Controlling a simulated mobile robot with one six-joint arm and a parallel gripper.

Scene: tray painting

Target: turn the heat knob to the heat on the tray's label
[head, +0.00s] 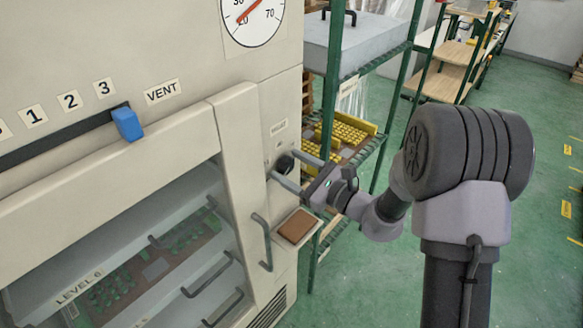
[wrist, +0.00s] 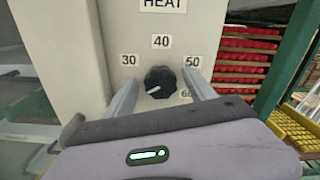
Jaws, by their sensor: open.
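The heat knob (wrist: 160,81) is black and round on the cream panel, under a "HEAT" sign, with 30, 40, 50 and a partly covered 60 around it. Its white mark points to the lower left, below the 30. In the head view the knob (head: 285,163) is dark and small on the oven's side column. My gripper (wrist: 160,83) is open, its fingers on either side of the knob; whether they touch it I cannot tell. It also shows in the head view (head: 284,166). I cannot make out a tray's heat label.
The oven door (head: 236,150) with its handle (head: 262,242) stands left of the knob. A brown pad (head: 297,227) juts out below my gripper. A green-framed rack (head: 394,90) holding yellow pieces (head: 345,130) stands close behind.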

